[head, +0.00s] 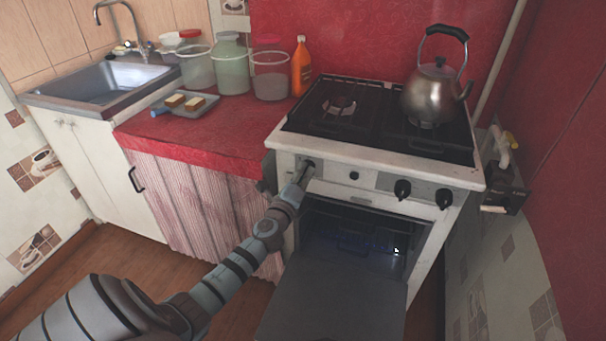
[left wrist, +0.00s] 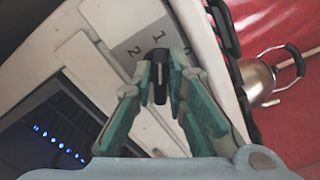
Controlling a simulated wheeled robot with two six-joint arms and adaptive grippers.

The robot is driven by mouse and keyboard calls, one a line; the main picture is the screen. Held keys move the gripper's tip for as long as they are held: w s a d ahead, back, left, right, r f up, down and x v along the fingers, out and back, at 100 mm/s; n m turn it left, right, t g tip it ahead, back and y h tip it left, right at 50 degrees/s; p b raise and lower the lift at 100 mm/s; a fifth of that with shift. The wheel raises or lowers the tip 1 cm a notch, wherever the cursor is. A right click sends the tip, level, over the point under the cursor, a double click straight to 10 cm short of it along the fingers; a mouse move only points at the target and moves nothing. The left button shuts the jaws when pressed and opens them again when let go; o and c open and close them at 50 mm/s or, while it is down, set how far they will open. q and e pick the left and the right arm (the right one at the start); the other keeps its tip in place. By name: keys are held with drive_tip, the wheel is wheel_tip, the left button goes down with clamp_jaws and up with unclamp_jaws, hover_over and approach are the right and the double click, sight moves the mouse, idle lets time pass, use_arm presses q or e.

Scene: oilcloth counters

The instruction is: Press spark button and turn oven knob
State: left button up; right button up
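The white stove (head: 350,152) has a front panel with black knobs. My left gripper (head: 306,172) is at the leftmost one, the oven knob. In the left wrist view, the two green fingers (left wrist: 160,82) close in on both sides of this black knob (left wrist: 160,90), beside the printed numbers 1 and 2. The spark button (head: 354,175) is a small dark dot on the panel, right of the gripper. The oven door (head: 335,300) hangs open. A row of small blue lights (head: 355,245) shows inside the oven; it also appears in the left wrist view (left wrist: 57,142). My right gripper is not in view.
A steel kettle (head: 428,95) stands on the right rear of the hob. Two more knobs (head: 402,190) are on the panel's right. Left of the stove, the red counter (head: 215,140) holds jars, an orange bottle (head: 301,68) and a tray (head: 200,105).

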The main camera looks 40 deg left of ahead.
use_arm(q)
drive_tip(key=shift+o, duration=1.1)
drive_tip(key=v, duration=1.2)
